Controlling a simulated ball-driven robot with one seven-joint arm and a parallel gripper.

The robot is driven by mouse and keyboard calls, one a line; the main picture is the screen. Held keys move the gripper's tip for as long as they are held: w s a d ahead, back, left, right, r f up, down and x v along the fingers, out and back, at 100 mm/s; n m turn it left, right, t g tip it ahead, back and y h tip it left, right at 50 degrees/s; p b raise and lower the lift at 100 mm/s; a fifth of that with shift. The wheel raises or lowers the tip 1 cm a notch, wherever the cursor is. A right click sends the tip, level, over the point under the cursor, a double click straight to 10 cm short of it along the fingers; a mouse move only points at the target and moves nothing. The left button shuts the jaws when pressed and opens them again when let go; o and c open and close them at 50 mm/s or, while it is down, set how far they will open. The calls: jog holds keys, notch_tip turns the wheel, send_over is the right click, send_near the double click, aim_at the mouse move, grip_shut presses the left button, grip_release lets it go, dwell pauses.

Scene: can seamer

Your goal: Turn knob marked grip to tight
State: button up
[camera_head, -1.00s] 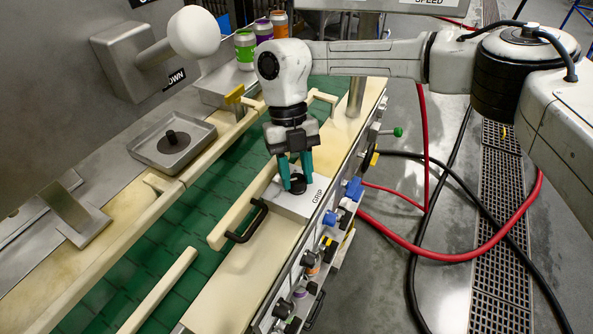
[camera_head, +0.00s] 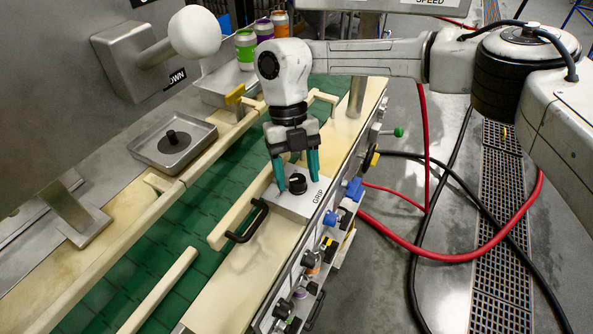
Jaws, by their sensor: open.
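The fingers appear spread apart from the knob, though I cannot tell exact clearance. No "tight" mark is readable from here.
A black handle (camera_head: 250,222) lies just left of the box. Blue fittings (camera_head: 353,189) and several small knobs line the conveyor's right side. The green belt (camera_head: 165,232) runs to the left. Red hoses (camera_head: 425,150) hang at the right.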

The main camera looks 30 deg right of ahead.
jog(key=b+v, duration=0.1)
jog(key=v, duration=0.9)
jog(key=shift+r+b, duration=0.3)
jog(key=shift+r, duration=0.05)
jog(key=shift+w, duration=0.1)
